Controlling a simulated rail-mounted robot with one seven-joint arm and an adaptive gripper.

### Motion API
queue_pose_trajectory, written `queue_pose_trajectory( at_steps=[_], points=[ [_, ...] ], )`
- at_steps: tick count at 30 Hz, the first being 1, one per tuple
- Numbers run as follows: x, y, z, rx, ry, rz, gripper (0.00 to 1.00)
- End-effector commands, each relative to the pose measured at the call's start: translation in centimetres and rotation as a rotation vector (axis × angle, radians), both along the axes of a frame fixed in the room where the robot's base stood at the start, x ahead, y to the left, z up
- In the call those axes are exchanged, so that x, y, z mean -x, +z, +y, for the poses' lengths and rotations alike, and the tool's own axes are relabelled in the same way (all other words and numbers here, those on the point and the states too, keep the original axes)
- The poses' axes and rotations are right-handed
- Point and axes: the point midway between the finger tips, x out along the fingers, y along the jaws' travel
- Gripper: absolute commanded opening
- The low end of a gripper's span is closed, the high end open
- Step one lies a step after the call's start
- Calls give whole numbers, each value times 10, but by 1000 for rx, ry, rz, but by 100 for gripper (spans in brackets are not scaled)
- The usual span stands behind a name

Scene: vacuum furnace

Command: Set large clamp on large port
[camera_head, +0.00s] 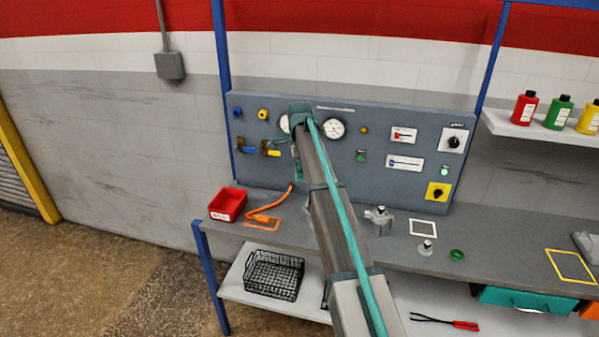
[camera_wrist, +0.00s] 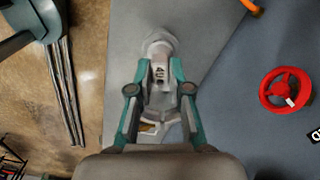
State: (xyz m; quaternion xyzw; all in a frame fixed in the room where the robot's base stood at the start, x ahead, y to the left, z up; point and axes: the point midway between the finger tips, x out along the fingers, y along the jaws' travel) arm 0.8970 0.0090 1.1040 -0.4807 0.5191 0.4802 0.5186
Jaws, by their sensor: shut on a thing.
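In the wrist view my gripper (camera_wrist: 158,68) has its two teal fingers closed on a grey metal clamp (camera_wrist: 160,100), whose parts show between them. A pale round metal fitting (camera_wrist: 158,40) shows just beyond the fingertips, over the grey bench. It may be the large port, and I cannot tell whether the clamp touches it. In the head view my arm crosses the middle of the bench, and the clamp in my grip cannot be made out. A metal fitting (camera_head: 379,215) stands on the bench right of my arm.
A gauge panel (camera_head: 400,130) rises behind the bench. A red bin (camera_head: 228,204) and an orange hose (camera_head: 268,212) lie left of my arm. A small fitting (camera_head: 426,247) and green ring (camera_head: 457,255) sit to the right. A red handwheel (camera_wrist: 286,89) is close on the right.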

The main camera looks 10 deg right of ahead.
Motion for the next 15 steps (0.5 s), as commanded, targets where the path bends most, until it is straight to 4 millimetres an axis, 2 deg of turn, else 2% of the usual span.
queue_pose_trajectory(
  at_steps=[15],
  points=[
    [0, -25, 0, 0, 0, 1, 0]
  ],
)
